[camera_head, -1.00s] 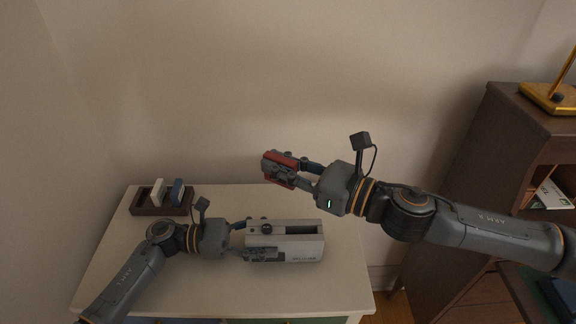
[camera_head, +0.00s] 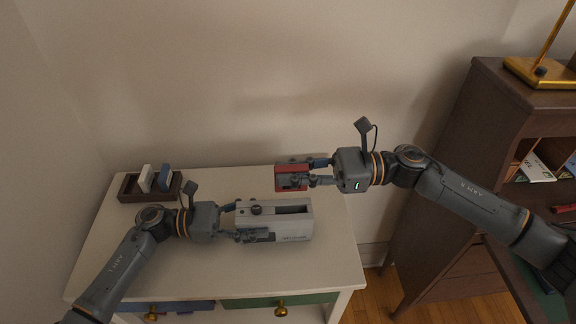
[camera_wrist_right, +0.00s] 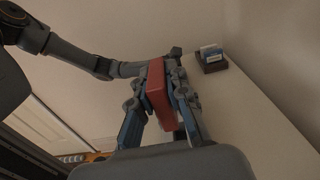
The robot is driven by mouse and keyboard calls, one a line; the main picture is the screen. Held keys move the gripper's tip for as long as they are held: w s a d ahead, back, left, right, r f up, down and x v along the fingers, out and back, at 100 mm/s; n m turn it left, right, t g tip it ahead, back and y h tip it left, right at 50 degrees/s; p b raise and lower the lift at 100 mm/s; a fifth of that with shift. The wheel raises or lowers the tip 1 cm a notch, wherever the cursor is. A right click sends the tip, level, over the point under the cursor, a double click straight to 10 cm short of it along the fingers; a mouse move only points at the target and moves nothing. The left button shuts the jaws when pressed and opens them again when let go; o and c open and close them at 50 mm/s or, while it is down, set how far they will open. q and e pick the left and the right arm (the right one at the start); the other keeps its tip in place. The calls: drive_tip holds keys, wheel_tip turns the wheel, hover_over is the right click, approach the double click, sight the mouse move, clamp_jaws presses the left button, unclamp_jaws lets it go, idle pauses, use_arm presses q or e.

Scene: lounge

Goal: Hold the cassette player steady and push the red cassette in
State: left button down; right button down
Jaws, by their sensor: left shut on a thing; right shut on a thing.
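The grey cassette player (camera_head: 298,228) stands on the white dresser, its dark slot (camera_head: 292,211) open in the top. My left gripper (camera_head: 246,220) is shut on the player's left end, one finger on its front and one behind. The red cassette (camera_head: 283,172) is held above and behind the player by my right gripper (camera_head: 298,178), clear of the slot. In the right wrist view the red cassette (camera_wrist_right: 158,88) sits between the two fingers. The player is not clearly visible in that view.
A dark rack (camera_head: 128,188) with a white and a blue cassette (camera_head: 165,178) stands at the dresser's back left; it also shows in the right wrist view (camera_wrist_right: 212,62). The dresser top (camera_head: 180,270) is clear in front. A brown desk (camera_head: 440,215) stands at the right.

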hover_over(293, 204)
drive_tip(key=s, duration=0.1)
drive_tip(key=shift+s+a+f, duration=0.1)
drive_tip(key=shift+f, duration=1.35)
drive_tip(key=shift+s+a+f, duration=0.1)
drive_tip(key=shift+f, duration=1.3)
drive_tip(key=shift+f, duration=1.7)
drive_tip(key=c, duration=1.2)
unclamp_jaws()
drive_tip(key=shift+d, duration=0.1)
drive_tip(key=d, duration=1.2)
drive_tip(key=shift+a, duration=0.1)
use_arm(q)
drive_tip(key=shift+c, duration=2)
unclamp_jaws()
use_arm(e)
drive_tip(key=shift+w, duration=0.1)
